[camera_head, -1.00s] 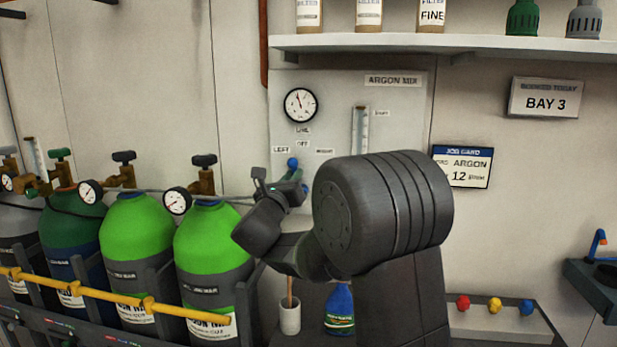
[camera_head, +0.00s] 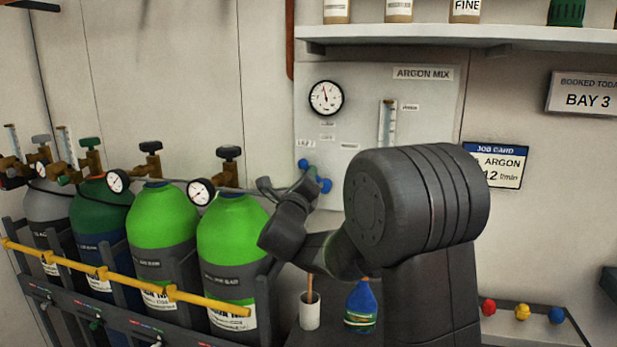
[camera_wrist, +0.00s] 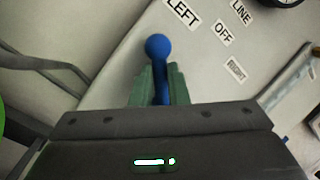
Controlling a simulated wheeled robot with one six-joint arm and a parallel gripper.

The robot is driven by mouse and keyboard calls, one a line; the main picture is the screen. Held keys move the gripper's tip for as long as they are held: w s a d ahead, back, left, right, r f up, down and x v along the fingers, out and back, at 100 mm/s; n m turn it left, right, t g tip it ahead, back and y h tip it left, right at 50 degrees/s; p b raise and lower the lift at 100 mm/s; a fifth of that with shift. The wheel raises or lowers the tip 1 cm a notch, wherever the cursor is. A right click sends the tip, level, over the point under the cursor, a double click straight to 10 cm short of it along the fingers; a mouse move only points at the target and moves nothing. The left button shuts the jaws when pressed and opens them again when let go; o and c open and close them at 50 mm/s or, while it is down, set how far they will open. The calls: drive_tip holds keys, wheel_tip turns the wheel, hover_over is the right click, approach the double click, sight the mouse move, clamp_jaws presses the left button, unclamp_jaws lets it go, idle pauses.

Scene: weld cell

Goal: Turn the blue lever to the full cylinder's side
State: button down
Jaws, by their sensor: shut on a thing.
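The blue lever's round knob (camera_head: 304,163) shows on the argon panel (camera_head: 440,110), just below the LEFT label (camera_head: 305,142). More blue (camera_head: 325,185) shows lower right of it, partly behind my gripper (camera_head: 290,190). In the wrist view the knob (camera_wrist: 158,46) sticks out beyond the green fingertips of my gripper (camera_wrist: 160,84), which are shut on the lever's stem. The OFF label (camera_wrist: 222,32) is to its right. Two bright green cylinders (camera_head: 160,225) (camera_head: 232,232) carry gauges (camera_head: 117,181) (camera_head: 200,192); their readings are too small to tell.
A yellow rail (camera_head: 130,281) runs in front of the cylinders. A white cup (camera_head: 310,312) and a blue bottle (camera_head: 361,307) stand below my arm. A shelf (camera_head: 430,36) overhangs the panel. A tray with coloured balls (camera_head: 522,312) is at lower right.

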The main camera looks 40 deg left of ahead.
idle(0.3)
drive_tip(key=c, duration=1.4)
unclamp_jaws()
drive_tip(key=b+v, duration=0.2)
drive_tip(key=v, duration=1.2)
drive_tip(key=shift+b, duration=0.3)
drive_tip(key=shift+w+a, duration=0.1)
drive_tip(key=shift+w, duration=0.05)
drive_tip(key=p+x, duration=0.2)
drive_tip(key=x, duration=1.1)
drive_tip(key=shift+w+r+p, duration=0.2)
drive_tip(key=shift+w+p, duration=0.1)
drive_tip(key=shift+w, duration=0.05)
drive_tip(key=shift+s+a+f, duration=0.1)
